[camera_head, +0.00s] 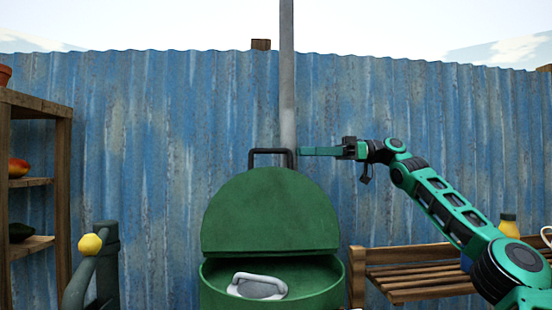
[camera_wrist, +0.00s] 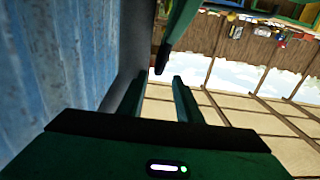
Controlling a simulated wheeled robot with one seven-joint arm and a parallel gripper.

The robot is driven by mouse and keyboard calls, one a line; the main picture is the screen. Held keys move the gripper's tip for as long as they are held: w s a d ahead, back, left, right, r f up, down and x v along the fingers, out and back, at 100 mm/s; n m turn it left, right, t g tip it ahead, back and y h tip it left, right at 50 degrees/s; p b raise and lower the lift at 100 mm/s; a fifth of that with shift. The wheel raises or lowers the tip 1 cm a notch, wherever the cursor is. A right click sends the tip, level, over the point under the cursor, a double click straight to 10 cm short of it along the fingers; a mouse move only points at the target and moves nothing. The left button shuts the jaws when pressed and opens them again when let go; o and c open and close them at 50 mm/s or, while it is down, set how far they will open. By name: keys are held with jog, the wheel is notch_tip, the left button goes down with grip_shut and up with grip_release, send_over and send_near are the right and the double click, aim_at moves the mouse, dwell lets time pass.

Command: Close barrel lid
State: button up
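The green barrel (camera_head: 330,285) stands at the bottom centre of the head view. Its lid (camera_head: 270,210) is open, raised upright at the back, with a dark handle (camera_head: 270,152) along its top. My gripper (camera_head: 302,151) points left, with its fingertips close to the handle's right end; whether they touch it, I cannot tell. In the wrist view, my gripper (camera_wrist: 159,78) shows two fingers apart with nothing between them. A green edge, likely the lid (camera_wrist: 182,22), with a dark tip, likely the handle (camera_wrist: 163,58), shows just beyond the fingertips.
A grey-white object (camera_head: 257,286) lies inside the barrel. A grey pole (camera_head: 287,80) rises behind the lid, before a blue corrugated wall (camera_head: 170,130). A wooden bench (camera_head: 420,275) stands right, wooden shelves (camera_head: 62,200) left, and a yellow knob (camera_head: 90,244) at lower left.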

aim_at(257, 152)
jog(key=a, duration=1)
jog(key=shift+w+a, duration=0.2)
jog(key=shift+a, duration=0.15)
grip_shut()
